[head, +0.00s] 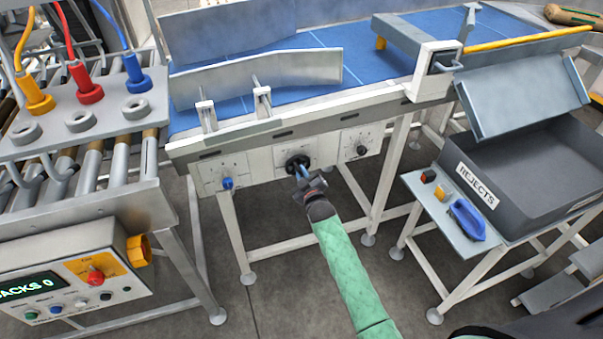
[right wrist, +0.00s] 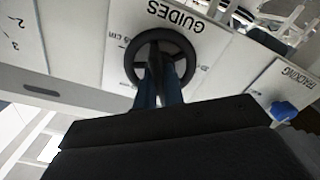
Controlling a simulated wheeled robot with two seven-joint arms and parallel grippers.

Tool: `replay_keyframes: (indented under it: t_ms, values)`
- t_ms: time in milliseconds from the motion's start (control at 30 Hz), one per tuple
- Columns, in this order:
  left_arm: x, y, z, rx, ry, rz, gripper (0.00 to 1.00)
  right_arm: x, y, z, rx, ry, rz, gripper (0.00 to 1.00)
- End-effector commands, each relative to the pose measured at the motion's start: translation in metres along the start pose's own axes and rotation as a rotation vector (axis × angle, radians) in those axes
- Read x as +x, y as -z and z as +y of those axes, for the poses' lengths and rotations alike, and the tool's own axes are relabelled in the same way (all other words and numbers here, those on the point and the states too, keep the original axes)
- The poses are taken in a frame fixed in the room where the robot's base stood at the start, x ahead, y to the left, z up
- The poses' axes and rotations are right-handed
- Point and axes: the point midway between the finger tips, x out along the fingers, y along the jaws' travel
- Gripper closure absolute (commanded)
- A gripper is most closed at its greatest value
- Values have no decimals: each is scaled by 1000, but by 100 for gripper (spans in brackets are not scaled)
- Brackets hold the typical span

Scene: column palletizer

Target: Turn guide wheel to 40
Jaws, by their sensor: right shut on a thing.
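The guide wheel (head: 297,163) is a black handwheel on the middle white panel under the blue conveyor. In the right wrist view the black wheel (right wrist: 163,62) sits on a plate marked GUIDES, which appears upside down. My right gripper (head: 302,178) reaches up to it on a green-sleeved arm. Its two blue fingers (right wrist: 160,88) are shut on the wheel's middle part. Scale marks show beside the wheel, partly hidden and too small to read surely. My left gripper is not in view.
A blue knob (head: 227,183) is on the panel to the left, labelled TRACKING in the wrist view. A black knob (head: 361,150) is on the panel to the right. A control box (head: 75,275) stands at lower left, a grey REJECTS bin (head: 520,170) at right.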

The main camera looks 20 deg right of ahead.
Motion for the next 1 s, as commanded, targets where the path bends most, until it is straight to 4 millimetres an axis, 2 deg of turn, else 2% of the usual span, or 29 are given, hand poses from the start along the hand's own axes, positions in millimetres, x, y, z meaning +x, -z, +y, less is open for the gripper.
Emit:
replay_keyframes:
  t_ms: [267, 700, 1000]
  values:
    - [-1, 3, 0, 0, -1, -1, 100, 0, 0, 0, 164, 0, 0, 100]
    - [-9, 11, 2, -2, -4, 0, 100, 0, 0, -1, 569, 0, 0, 100]
    - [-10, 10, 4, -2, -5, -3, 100, 0, 0, 0, 786, 0, 0, 100]
